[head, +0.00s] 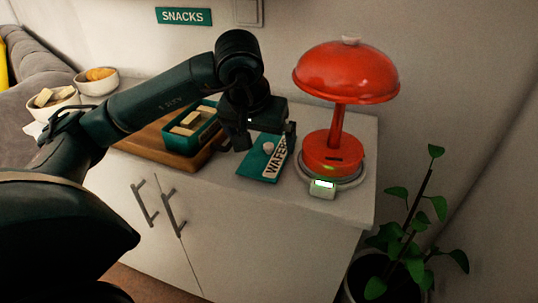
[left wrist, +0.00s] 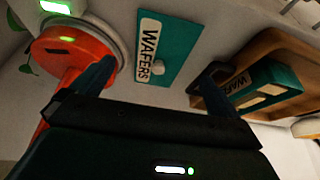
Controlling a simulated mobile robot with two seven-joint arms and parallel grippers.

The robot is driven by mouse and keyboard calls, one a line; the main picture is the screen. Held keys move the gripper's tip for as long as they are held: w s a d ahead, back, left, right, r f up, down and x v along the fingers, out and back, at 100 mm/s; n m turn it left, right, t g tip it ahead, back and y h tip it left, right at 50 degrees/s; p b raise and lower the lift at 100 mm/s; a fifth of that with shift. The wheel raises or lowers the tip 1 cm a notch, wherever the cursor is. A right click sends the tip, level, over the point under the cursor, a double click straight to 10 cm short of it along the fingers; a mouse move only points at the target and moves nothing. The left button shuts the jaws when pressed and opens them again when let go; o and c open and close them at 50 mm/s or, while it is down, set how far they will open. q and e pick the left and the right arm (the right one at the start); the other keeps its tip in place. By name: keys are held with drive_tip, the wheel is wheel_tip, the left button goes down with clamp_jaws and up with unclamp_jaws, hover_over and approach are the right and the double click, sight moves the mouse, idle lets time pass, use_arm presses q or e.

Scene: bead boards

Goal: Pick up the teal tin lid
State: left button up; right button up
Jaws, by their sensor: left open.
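The teal tin lid (head: 262,161) lies flat on the white cabinet top, with a pale round knob and a white WAFERS label. It also shows in the left wrist view (left wrist: 175,42), knob toward my gripper. My left gripper (head: 262,144) is open and above the lid, apart from it. In the left wrist view its two fingers (left wrist: 152,80) stand either side of the lid's near end, with nothing between them. The left gripper partly hides the lid's far side in the head view. My right gripper is in neither view.
A red lamp (head: 334,153) on a round scale (head: 323,188) stands close right of the lid. The open teal tin (head: 203,136) with wafers sits on a wooden tray (head: 168,154) to the left. Bowls (head: 97,87) stand further left. A plant (head: 412,235) is beyond the cabinet's right edge.

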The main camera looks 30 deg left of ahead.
sight(265, 160)
use_arm(q)
drive_tip(key=shift+x, duration=3.55)
drive_tip(key=shift+a, duration=0.2)
drive_tip(key=shift+s, duration=0.1)
drive_tip(key=shift+c, duration=0.3)
drive_tip(key=c, duration=0.8)
